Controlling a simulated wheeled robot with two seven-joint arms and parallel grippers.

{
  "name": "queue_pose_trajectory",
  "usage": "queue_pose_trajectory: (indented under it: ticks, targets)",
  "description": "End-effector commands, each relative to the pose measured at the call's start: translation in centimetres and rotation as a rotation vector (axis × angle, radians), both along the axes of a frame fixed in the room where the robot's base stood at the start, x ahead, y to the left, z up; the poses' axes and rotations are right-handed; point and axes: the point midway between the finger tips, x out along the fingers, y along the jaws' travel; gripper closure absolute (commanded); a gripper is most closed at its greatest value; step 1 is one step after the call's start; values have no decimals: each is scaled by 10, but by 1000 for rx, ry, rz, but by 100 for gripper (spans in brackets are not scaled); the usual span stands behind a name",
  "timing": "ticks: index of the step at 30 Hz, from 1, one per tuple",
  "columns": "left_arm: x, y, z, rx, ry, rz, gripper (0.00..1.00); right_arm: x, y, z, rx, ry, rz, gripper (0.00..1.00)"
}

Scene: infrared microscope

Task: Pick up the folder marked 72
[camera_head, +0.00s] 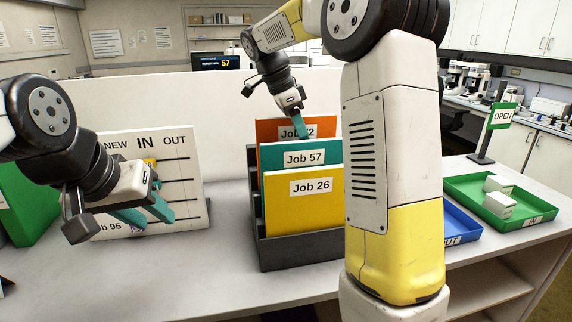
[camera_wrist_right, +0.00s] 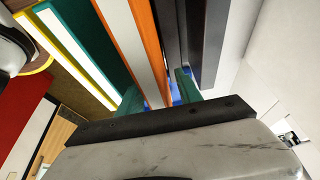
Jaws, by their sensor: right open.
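The orange folder marked Job 72 (camera_head: 268,132) stands at the back of a dark rack (camera_head: 300,252), behind a teal Job 57 folder (camera_head: 270,158) and a yellow Job 26 folder (camera_head: 300,212). My right gripper (camera_head: 301,130) reaches down over the rack and covers part of its label. In the right wrist view the orange folder (camera_wrist_right: 128,40) runs between the teal fingertips (camera_wrist_right: 158,94), which are apart, one on each side; contact cannot be told. My left gripper (camera_head: 150,216) is open and empty at the left, in front of a white board.
The white NEW/IN/OUT board (camera_head: 178,160) stands left of the rack. A green tray (camera_head: 530,190) with small white boxes, a blue tray (camera_head: 458,228) and an OPEN sign (camera_head: 502,116) are at the right. The table front left of the rack is clear.

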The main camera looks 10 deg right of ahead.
Motion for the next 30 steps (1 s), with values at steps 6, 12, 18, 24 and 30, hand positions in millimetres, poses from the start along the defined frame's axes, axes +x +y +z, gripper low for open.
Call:
queue_pose_trajectory:
  ticks: [6, 12, 18, 24, 30]
  targets:
    - [0, 0, 0, 0, 0, 0, 64, 0, 0, -1, 0, 1, 0, 58]
    - [0, 0, 0, 0, 0, 0, 64, 0, 0, -1, 0, 1, 0, 72]
    - [0, 0, 0, 0, 0, 0, 64, 0, 0, -1, 0, 1, 0, 100]
    - [0, 0, 0, 0, 0, 0, 64, 0, 0, -1, 0, 0, -1, 100]
    - [0, 0, 0, 0, 0, 0, 64, 0, 0, -1, 0, 0, -1, 100]
